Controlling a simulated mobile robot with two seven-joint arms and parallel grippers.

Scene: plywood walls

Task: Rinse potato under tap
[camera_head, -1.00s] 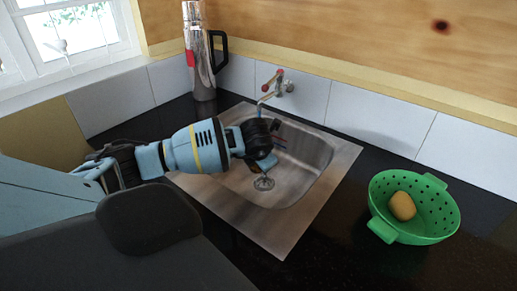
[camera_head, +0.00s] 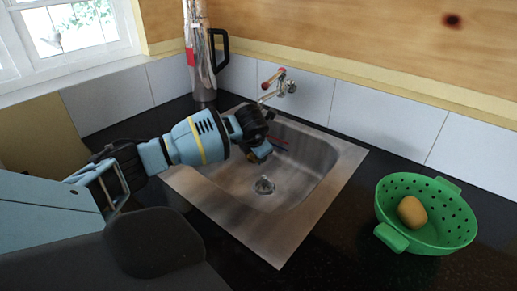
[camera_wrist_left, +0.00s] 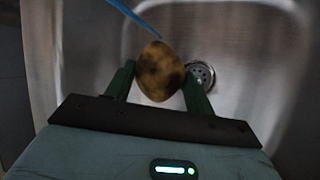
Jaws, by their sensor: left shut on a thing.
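My left gripper (camera_head: 263,153) is over the sink basin, just below and in front of the tap (camera_head: 279,84). In the left wrist view, its two fingers (camera_wrist_left: 157,86) are shut on a brownish potato (camera_wrist_left: 160,70) with dark patches. A thin blue streak (camera_wrist_left: 140,18), which looks like water, comes from the top and meets the potato. The steel sink (camera_head: 318,205) is set in the counter; its drain (camera_head: 264,185) lies below the gripper. In the head view the held potato is mostly hidden. My right gripper is not in view.
A green colander (camera_head: 455,230) stands on the black counter right of the sink with a clean-looking potato (camera_head: 412,212) in it. A steel flask (camera_head: 202,60) with a black handle stands at the back left. Tiled walls (camera_head: 380,125) run behind. Counter between sink and colander is clear.

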